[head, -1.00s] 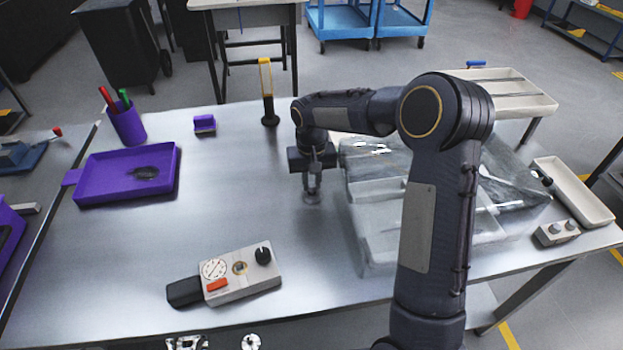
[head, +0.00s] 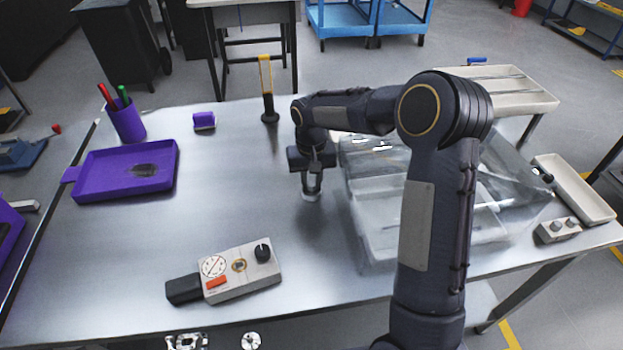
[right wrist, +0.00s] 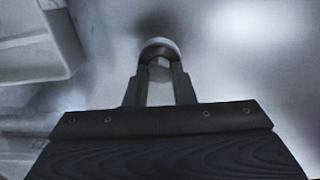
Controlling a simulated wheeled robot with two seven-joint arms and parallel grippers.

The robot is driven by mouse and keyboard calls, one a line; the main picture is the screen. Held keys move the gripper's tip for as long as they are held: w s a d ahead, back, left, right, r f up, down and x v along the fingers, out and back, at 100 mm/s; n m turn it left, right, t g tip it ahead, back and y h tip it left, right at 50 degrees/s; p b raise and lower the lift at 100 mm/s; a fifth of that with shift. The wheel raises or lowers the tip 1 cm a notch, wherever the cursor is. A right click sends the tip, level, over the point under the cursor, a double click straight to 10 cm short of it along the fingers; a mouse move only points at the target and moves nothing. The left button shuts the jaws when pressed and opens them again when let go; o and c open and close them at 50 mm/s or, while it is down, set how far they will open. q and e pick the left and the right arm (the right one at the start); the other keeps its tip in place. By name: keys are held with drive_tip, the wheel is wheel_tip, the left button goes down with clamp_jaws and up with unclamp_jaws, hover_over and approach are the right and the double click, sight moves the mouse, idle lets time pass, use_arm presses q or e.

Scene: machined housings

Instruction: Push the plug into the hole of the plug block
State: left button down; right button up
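The plug (right wrist: 160,48) is a small metallic piece with a round end, between the fingertips of my right gripper (right wrist: 159,75). The fingers look closed on its narrower part. In the head view my right gripper (head: 312,180) points down over the table, with the plug (head: 311,196) at its tips, at or just above the tabletop; I cannot tell which. The likely plug block is the pale grey box (head: 262,280) at the front, with a round dial, a brass-ringed hole (head: 239,265), a red switch and a black knob. My left gripper is not in view.
A clear bin (head: 375,240) stands just right of my right gripper. A purple tray (head: 105,190), a purple pen cup (head: 127,122) and a yellow-black upright tool (head: 267,95) stand left and behind. The tabletop (head: 220,200) between gripper and grey box is clear.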

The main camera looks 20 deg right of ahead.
drive_tip(key=o, duration=0.4)
wheel_tip(320, 180, up, 8)
drive_tip(key=shift+f, duration=0.1)
idle(0.4)
